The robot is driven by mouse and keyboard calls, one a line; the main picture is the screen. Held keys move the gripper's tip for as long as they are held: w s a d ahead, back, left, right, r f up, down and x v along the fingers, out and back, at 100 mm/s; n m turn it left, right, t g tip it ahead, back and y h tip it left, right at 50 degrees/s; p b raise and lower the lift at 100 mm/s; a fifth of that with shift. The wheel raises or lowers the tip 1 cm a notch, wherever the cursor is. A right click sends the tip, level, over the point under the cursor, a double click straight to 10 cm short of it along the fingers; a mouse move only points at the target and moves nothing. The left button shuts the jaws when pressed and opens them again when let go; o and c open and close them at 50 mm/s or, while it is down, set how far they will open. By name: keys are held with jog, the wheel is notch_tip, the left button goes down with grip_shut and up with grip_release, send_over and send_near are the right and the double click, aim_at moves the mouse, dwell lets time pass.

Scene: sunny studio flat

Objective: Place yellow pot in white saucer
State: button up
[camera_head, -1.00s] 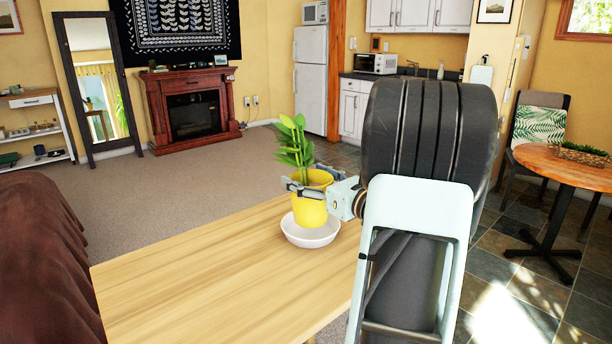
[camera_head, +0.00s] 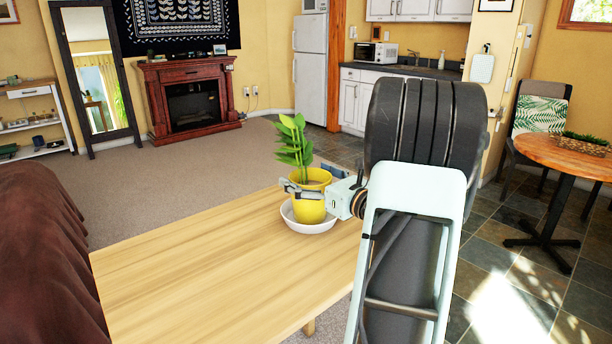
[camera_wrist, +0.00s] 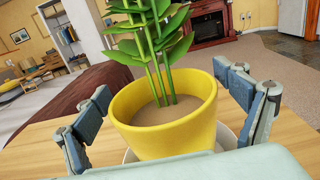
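The yellow pot (camera_head: 311,207) holds a leafy green plant and stands upright in the white saucer (camera_head: 290,219) on the wooden table. The saucer's rim shows around the pot's base. In the wrist view the yellow pot (camera_wrist: 172,138) fills the middle, with brown soil inside, and part of the white saucer (camera_wrist: 226,138) shows behind it. My gripper (camera_wrist: 172,90) has one finger on each side of the pot, with small gaps between fingers and pot, so it looks open. In the head view my gripper (camera_head: 313,186) is at the pot's upper part, reaching in from the right.
The wooden table (camera_head: 205,262) is otherwise bare to the left and front. A brown sofa (camera_head: 38,255) stands at the left. A round table (camera_head: 570,158) and a chair are at the right. A fireplace and fridge stand far back.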

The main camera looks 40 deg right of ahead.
jog(key=s+d+p, duration=0.1)
jog(key=s+p, duration=0.1)
jog(key=s, duration=1)
dwell(0.4)
